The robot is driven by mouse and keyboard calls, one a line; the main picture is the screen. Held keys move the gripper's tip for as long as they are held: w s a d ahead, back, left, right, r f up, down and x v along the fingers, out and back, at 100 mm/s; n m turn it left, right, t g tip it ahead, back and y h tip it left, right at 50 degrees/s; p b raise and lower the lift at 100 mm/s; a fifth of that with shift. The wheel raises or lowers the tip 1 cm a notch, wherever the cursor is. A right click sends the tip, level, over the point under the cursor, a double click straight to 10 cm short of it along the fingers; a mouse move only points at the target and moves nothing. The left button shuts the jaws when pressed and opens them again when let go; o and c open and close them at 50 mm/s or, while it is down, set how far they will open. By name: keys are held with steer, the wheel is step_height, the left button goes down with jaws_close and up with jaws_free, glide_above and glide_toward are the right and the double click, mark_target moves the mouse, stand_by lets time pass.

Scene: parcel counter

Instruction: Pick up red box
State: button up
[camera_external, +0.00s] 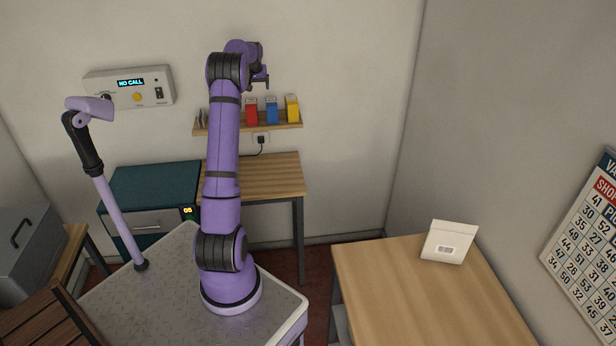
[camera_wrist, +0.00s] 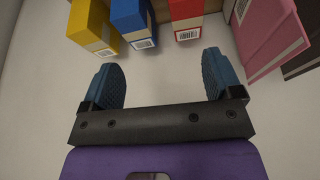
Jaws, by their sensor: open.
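The red box (camera_external: 252,113) stands on a small wooden wall shelf, left of the blue box (camera_external: 272,111). In the wrist view the red box (camera_wrist: 187,12) is at the top edge, partly cut off, with a white barcode label on its near end. My gripper (camera_external: 264,79) is raised near the shelf in the outside view. In the wrist view my gripper (camera_wrist: 163,62) is open and empty, its two blue pads wide apart. The red box shows beyond the fingertips, nearer the right one, with a gap and nothing touching.
A yellow box (camera_external: 292,108) stands at the shelf's (camera_external: 240,129) right end. In the wrist view, a pink item (camera_wrist: 268,35) and a dark brown one (camera_wrist: 304,52) are at the right. A socket with a plug (camera_external: 261,140) sits below the shelf.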

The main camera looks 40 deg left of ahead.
glide_toward(251, 104)
steer(key=shift+w+f+n, duration=0.3)
steer(key=shift+w+f, duration=0.1)
steer(key=shift+w, duration=0.1)
steer(key=x, duration=1)
steer(key=shift+s+a+f, duration=0.1)
steer(key=shift+a+f, duration=0.1)
steer(key=shift+a, duration=0.25)
steer(key=shift+f, duration=0.25)
steer(key=c, duration=1.1)
steer(key=shift+c, duration=0.2)
steer(key=shift+r, duration=0.1)
